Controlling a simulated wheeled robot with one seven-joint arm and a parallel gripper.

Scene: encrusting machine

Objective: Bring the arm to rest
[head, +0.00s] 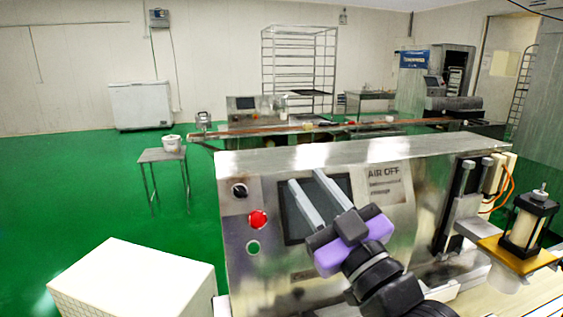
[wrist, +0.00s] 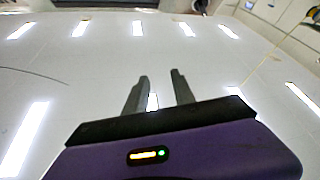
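My gripper (head: 317,192) is raised in front of the metal control panel of the encrusting machine (head: 365,150) in the head view. Its two grey fingers stand apart with nothing between them, pointing up and to the left. The purple gripper body and black wrist hide part of the panel and its dark screen (head: 294,222). In the wrist view the fingers (wrist: 158,78) are also apart and empty, against a pale ceiling with bright lights. Whether the gripper touches the panel cannot be told.
The panel has a red button (head: 258,219), a black knob (head: 239,190) and a green button (head: 253,248). A white box (head: 130,280) stands at the lower left. A small table (head: 160,156) holds a white pot (head: 172,143). Green floor is clear at left.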

